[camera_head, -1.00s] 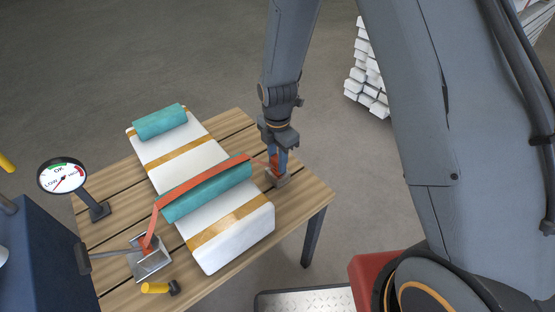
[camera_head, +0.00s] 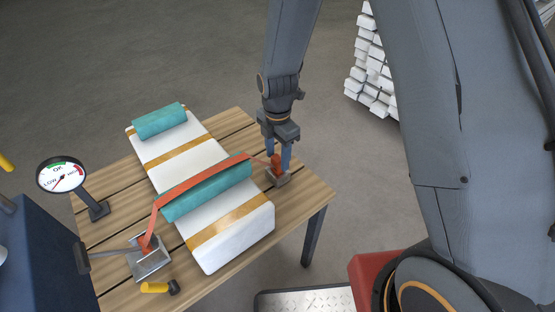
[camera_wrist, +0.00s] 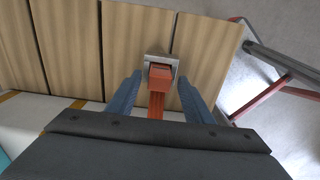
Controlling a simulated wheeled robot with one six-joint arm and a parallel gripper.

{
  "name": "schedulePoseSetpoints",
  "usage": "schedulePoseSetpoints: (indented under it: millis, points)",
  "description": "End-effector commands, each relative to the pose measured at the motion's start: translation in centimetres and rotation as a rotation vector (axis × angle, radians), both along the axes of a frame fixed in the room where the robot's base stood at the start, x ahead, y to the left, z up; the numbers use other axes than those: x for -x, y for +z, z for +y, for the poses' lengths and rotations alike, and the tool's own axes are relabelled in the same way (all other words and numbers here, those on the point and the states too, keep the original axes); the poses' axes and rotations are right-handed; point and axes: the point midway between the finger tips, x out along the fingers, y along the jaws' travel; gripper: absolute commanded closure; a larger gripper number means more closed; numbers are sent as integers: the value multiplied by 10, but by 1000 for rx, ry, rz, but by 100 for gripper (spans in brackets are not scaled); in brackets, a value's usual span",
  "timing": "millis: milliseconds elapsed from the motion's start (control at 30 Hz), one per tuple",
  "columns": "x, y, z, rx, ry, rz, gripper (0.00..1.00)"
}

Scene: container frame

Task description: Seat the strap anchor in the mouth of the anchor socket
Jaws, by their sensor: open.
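The orange strap anchor (camera_head: 276,160) stands at the mouth of the grey anchor socket (camera_head: 279,181) near the table's right edge. In the wrist view the anchor (camera_wrist: 158,88) overlaps the socket (camera_wrist: 160,58), with its upper end between my fingers. How deep it sits in the socket cannot be told. My gripper (camera_head: 279,164) is open, its blue fingers apart on either side of the anchor. In the wrist view a gap shows between each finger and the anchor. The orange strap (camera_head: 205,183) runs from the anchor over a teal roll to the left.
A white box (camera_head: 232,232) with tan bands and teal rolls (camera_head: 160,121) lies on the slatted table (camera_head: 310,195). At left are a dial gauge (camera_head: 62,175), a second grey holder (camera_head: 150,265) with the strap's other end, and a yellow-handled hammer (camera_head: 156,288).

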Motion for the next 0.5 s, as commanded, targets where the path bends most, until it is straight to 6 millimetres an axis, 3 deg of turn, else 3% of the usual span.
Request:
schedulePoseSetpoints:
  millis: [300, 500]
  points:
    - [-2, 59, 1, -2, 0, -6, 53]
    - [-1, 88, 0, -1, 0, -3, 53]
